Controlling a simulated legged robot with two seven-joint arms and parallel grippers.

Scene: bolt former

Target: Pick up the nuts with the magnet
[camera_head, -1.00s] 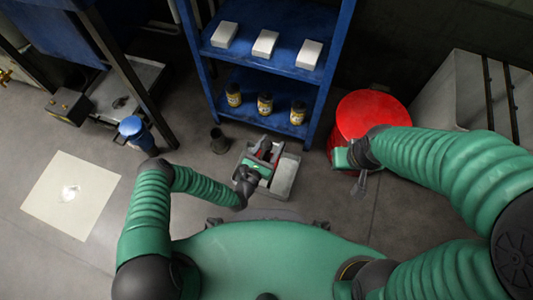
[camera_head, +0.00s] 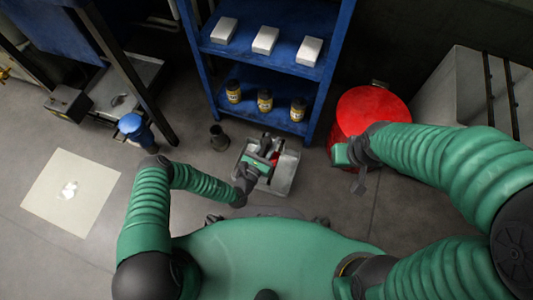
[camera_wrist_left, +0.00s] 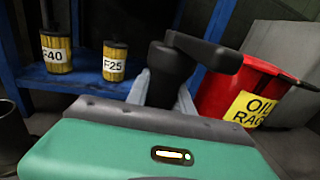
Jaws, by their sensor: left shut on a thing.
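My left gripper (camera_head: 266,147) is over the grey tray (camera_head: 286,176) on the floor in front of the blue shelf. It is shut on a black, handle-like thing (camera_wrist_left: 172,75), which stands between the grey fingers in the left wrist view and has a black arm reaching right at its top. I cannot tell for sure that this is the magnet. A red part (camera_head: 276,157) shows beside the gripper.
The blue shelf (camera_head: 268,62) holds white boxes and yellow-black canisters. The red bin (camera_head: 372,108) stands right of it. A dark cup (camera_head: 218,138) and a blue container (camera_head: 133,131) stand left of the tray. Floor between the sheet and tray is partly clear.

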